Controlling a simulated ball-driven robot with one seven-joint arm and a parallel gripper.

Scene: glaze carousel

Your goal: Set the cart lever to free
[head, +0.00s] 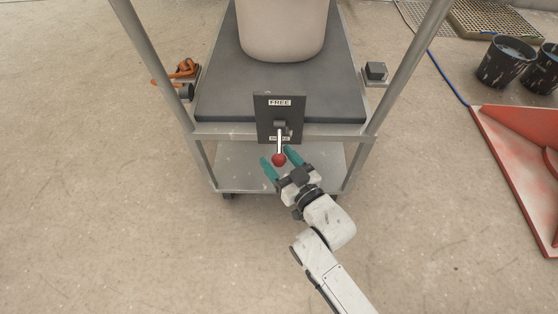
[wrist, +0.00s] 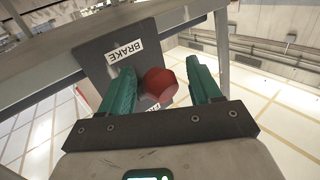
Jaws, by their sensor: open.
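The cart lever (head: 279,142) is a pale rod with a red ball knob (head: 279,160), mounted on a dark plate (head: 266,108) at the cart's front. The plate has a FREE label (head: 279,102) at the top and a BRAKE label lower down, partly covered by the lever. The lever points down, toward the BRAKE end. My gripper (head: 278,158) has teal fingers, open, one on each side of the knob. In the wrist view the red knob (wrist: 159,85) shows between the fingers, nearer the left one; whether it touches is unclear. The BRAKE label (wrist: 126,51) shows beside it.
The grey cart (head: 210,130) carries a large pale vessel (head: 282,30) on its upper deck. Metal posts rise at both sides. Black buckets (head: 506,62) and a red-stained tray (head: 510,180) stand at the right.

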